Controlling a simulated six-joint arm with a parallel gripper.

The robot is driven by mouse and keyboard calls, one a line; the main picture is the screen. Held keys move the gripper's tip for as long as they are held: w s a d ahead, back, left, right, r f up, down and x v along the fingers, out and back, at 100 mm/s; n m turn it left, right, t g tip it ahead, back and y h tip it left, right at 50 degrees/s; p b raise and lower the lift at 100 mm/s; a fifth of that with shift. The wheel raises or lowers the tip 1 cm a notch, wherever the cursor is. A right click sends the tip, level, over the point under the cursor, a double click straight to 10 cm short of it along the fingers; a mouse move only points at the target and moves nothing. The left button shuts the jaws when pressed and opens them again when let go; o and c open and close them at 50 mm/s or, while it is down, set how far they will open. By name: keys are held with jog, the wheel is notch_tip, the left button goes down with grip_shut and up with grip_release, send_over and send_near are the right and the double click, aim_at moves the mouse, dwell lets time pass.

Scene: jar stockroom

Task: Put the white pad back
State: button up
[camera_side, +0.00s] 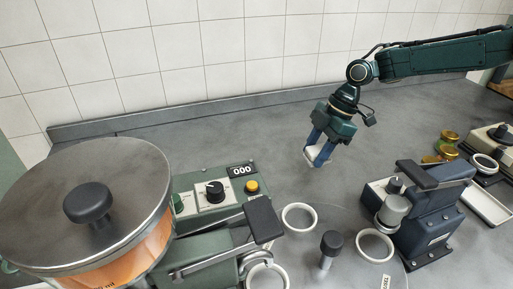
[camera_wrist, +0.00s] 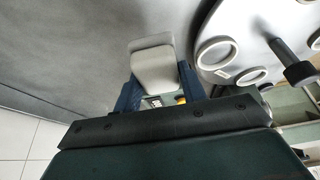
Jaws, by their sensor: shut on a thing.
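My gripper (camera_side: 320,148) hangs over the grey worktop in the middle of the side view, pointing down. Its two blue fingers are shut on the white pad (camera_side: 313,156). In the wrist view, the white pad (camera_wrist: 155,70) shows as a pale block with rounded corners, held between the blue fingers of my gripper (camera_wrist: 158,82). The pad appears to be above the worktop, with bare grey surface behind it. The fingers hide parts of its sides.
A round plate (camera_side: 315,220) with white rings and a dark-knobbed post stands below my gripper. A green machine (camera_side: 222,180) reading 000 and a large pot (camera_side: 85,200) are left. A dark blue press (camera_side: 430,215), gold-lidded jars (camera_side: 446,147) and a white tray (camera_side: 488,206) are right. The back worktop is clear.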

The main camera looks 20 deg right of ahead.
jog(key=s+d+r, duration=0.2)
jog(key=d+r, duration=0.5)
jog(key=r, duration=0.4)
send_over(332, 188)
jog(key=d, duration=0.2)
jog(key=f, duration=1.6)
jog(key=shift+a, duration=0.2)
jog(key=shift+f, duration=0.15)
jog(key=shift+f, duration=2)
jog(key=shift+f, duration=0.1)
jog(key=o, duration=0.9)
jog(key=shift+o, duration=0.2)
